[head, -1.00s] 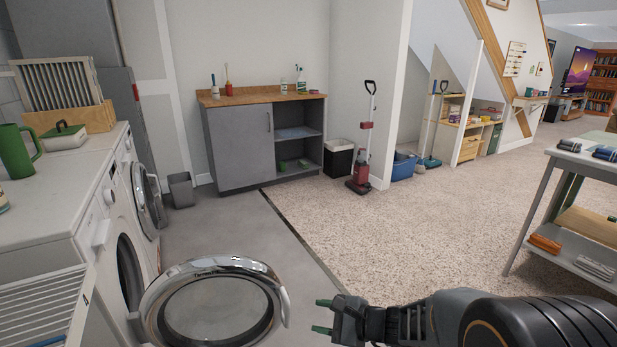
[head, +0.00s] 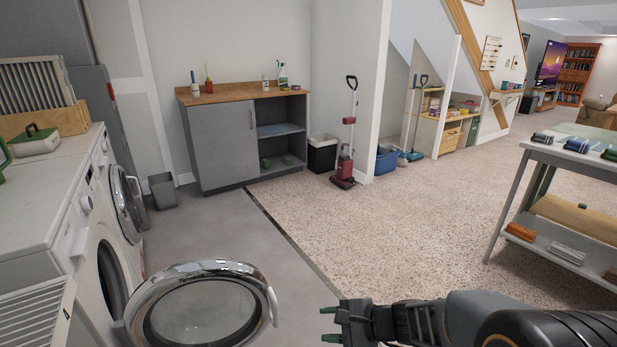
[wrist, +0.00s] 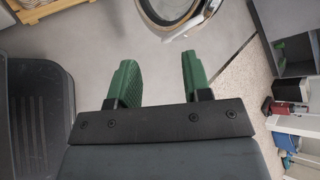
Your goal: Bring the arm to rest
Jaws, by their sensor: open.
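My gripper (head: 328,323) shows at the bottom of the head view, to the right of the open washer door (head: 200,308). Its two green fingers stand apart with nothing between them. In the wrist view my gripper (wrist: 158,82) is also open and empty, with grey floor beyond the fingers. The round washer door (wrist: 170,12) shows past the fingertips there, apart from them. My arm reaches in from the lower right of the head view.
White washing machines (head: 75,225) line the left side. A grey cabinet (head: 228,147) stands at the back wall, beside a black bin (head: 322,156) and a red upright cleaner (head: 345,165). A shelved table (head: 570,160) stands at right. The carpet (head: 400,230) between is clear.

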